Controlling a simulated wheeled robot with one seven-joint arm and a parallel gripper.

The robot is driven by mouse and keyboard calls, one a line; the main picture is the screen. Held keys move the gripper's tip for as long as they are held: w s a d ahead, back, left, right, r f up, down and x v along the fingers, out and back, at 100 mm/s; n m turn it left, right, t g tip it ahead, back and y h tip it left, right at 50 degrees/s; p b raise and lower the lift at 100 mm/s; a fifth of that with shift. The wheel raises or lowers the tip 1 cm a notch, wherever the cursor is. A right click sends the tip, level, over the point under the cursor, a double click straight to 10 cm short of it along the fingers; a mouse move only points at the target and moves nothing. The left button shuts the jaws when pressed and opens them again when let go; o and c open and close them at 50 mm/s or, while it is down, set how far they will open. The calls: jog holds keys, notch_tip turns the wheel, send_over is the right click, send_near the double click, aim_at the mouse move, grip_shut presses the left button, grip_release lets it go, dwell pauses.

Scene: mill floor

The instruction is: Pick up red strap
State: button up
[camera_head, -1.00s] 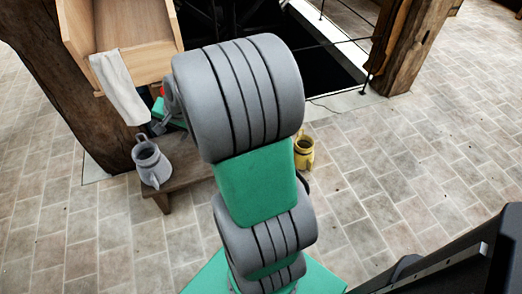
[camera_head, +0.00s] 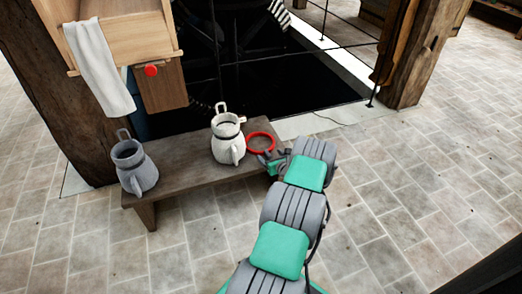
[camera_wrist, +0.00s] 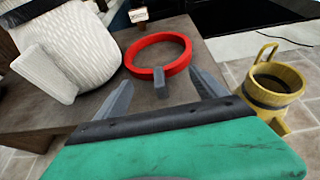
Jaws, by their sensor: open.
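The red strap (camera_head: 259,135) is a closed ring lying on the right end of the dark wooden bench (camera_head: 185,184). It also shows in the wrist view (camera_wrist: 177,67), flat on the bench top near its right edge. My gripper (camera_head: 272,160) is at the strap's near right side in the head view. In the wrist view, its grey fingers (camera_wrist: 162,84) are spread apart, with nothing seen held between them. The strap lies just beyond the fingertips, and a short grey part overlaps its near rim. Whether they touch, I cannot tell.
A white ribbed jug (camera_head: 227,144) stands on the bench just left of the strap. A grey jug (camera_head: 134,168) is at the bench's left end. A yellow jug (camera_wrist: 269,92) stands right of the bench. A dark railed pit (camera_head: 290,80) lies behind.

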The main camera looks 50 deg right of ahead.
aim_at(268, 154)
jog(key=b+x, duration=0.1)
jog(key=x, duration=0.2)
jog(key=shift+f, duration=0.25)
jog(key=shift+w+d, duration=0.1)
jog(key=shift+w, duration=0.15)
jog(key=shift+r, duration=0.1)
jog(key=c, duration=1.5)
